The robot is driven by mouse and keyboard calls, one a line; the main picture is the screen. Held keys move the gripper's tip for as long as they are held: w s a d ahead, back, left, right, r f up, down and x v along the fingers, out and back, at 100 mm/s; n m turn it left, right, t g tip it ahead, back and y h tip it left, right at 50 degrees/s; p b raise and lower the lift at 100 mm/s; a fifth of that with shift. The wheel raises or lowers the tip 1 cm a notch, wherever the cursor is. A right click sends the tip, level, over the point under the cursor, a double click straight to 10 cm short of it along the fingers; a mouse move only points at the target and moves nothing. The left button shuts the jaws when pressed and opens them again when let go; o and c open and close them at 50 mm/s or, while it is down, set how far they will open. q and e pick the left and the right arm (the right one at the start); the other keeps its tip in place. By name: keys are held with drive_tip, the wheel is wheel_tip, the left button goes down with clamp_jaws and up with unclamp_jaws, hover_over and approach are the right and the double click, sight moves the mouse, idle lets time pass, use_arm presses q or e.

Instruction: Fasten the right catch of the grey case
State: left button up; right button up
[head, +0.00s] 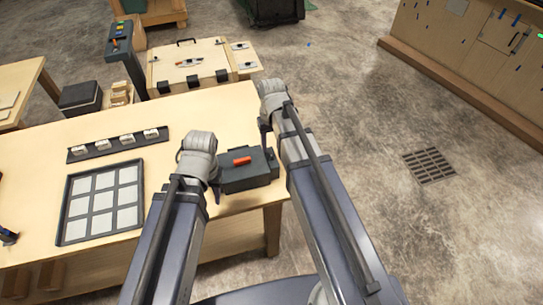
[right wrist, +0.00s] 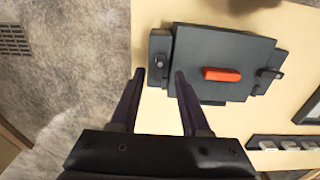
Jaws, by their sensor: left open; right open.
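The grey case (head: 248,177) sits shut near the table's right end, with an orange handle (head: 241,161) on its lid. In the right wrist view the case (right wrist: 226,48) is seen from above, its handle (right wrist: 221,74) in the middle. The right catch (right wrist: 159,65) is a small grey block with a dark knob at the case's side; I cannot tell whether it is fastened. My right gripper (right wrist: 160,75) is open, its fingertips either side of the catch in the picture; contact is unclear. My left gripper (head: 214,187) is open at the case's left side, partly hidden by its arm.
A framed panel of pale squares (head: 62,207) and a dark strip with several white pieces (head: 74,155) lie left on the table (head: 180,115). A wooden box with black corners (head: 170,75) stands behind.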

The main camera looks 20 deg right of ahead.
sight(272, 156)
wheel_tip(272, 156, down, 4)
drive_tip(key=b, duration=0.3)
drive_tip(key=shift+f, duration=0.15)
clamp_jaws()
idle(0.4)
